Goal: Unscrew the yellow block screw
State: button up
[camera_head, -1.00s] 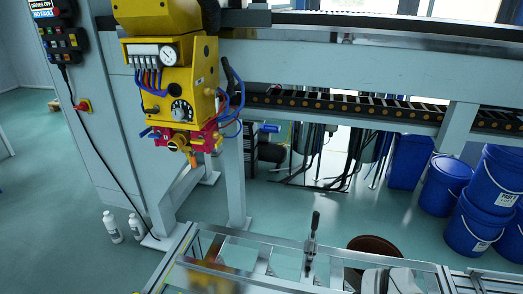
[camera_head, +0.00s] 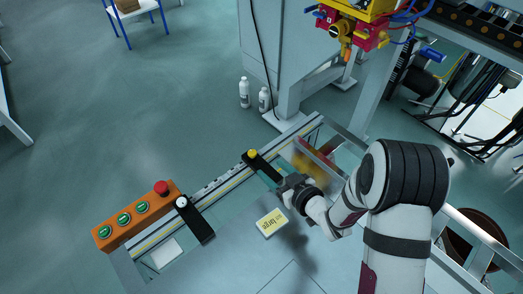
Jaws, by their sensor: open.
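A small yellow knob (camera_head: 252,154), which looks like the yellow block screw, sits at the far end of a black bar on the fixture's rail. The black bar (camera_head: 267,171) runs from the knob down toward my gripper (camera_head: 284,187). My gripper is dark, open, and over the near end of that bar, a short way below and right of the knob. I cannot tell whether it touches the bar. The fingertips are small and partly blend with the bar.
A second black bar (camera_head: 197,222) with a white knob (camera_head: 182,202) lies to the left. An orange button box (camera_head: 136,217) with green buttons and a red stop knob stands beyond it. A labelled plate (camera_head: 271,222) lies below my gripper. A yellow-and-red machine head (camera_head: 347,28) hangs at the top.

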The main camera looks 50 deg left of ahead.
aim_at(252, 152)
jog(key=x, duration=1)
grip_shut()
